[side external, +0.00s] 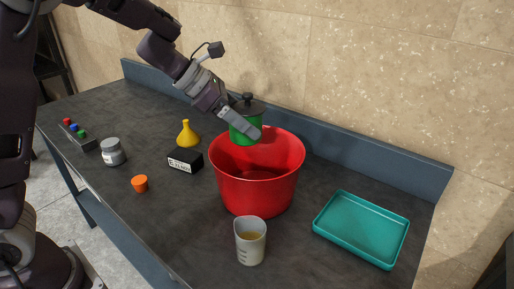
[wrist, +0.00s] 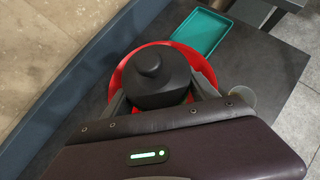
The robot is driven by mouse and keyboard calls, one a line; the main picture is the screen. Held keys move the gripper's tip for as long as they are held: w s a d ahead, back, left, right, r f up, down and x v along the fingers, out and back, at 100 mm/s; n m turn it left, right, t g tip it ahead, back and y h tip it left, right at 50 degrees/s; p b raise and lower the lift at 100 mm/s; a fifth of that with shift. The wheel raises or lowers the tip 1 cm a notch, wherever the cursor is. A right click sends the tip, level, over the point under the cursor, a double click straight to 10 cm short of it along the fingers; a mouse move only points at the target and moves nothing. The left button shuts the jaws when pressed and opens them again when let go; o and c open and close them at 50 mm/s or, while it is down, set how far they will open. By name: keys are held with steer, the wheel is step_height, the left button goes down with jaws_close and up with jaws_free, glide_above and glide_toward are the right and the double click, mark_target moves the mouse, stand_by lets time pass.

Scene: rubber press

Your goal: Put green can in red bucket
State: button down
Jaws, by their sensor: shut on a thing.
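The green can (side external: 245,130) has a dark grey lid with a knob. My gripper (side external: 245,127) is shut on it and holds it upright over the back left part of the red bucket (side external: 255,190), at about rim height. In the wrist view the can's dark lid (wrist: 155,78) shows between the two fingers (wrist: 160,92), and the lid hides the green body. The red bucket's rim (wrist: 122,72) shows around and beneath the can. I cannot tell how far the can's bottom is inside the bucket.
A measuring cup (side external: 250,241) stands in front of the bucket. A teal tray (side external: 362,228) lies to the right. A black box (side external: 185,160), yellow flask (side external: 187,135), orange cap (side external: 140,184) and grey jar (side external: 112,152) stand left. A raised ledge (side external: 340,150) runs behind.

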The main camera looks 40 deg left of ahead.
steer(key=w+d+m+g+h, duration=0.2)
steer(key=w+d+m+g, duration=0.15)
steer(key=d+m, duration=0.2)
steer(key=f+m+g, duration=0.1)
steer(key=f, duration=0.5)
steer(key=s+f+m+g, duration=0.1)
steer(key=f+m+g, duration=0.1)
steer(key=f, duration=0.4)
steer(key=f+m+g+h, duration=0.1)
steer(key=f+m, duration=0.1)
steer(key=f, duration=0.4)
steer(key=shift+s+d+f+m, duration=0.1)
steer(key=shift+s+f+m, duration=0.15)
steer(key=shift+f, duration=0.15)
steer(key=c, duration=0.5)
jaws_free()
steer(key=shift+f, duration=0.15)
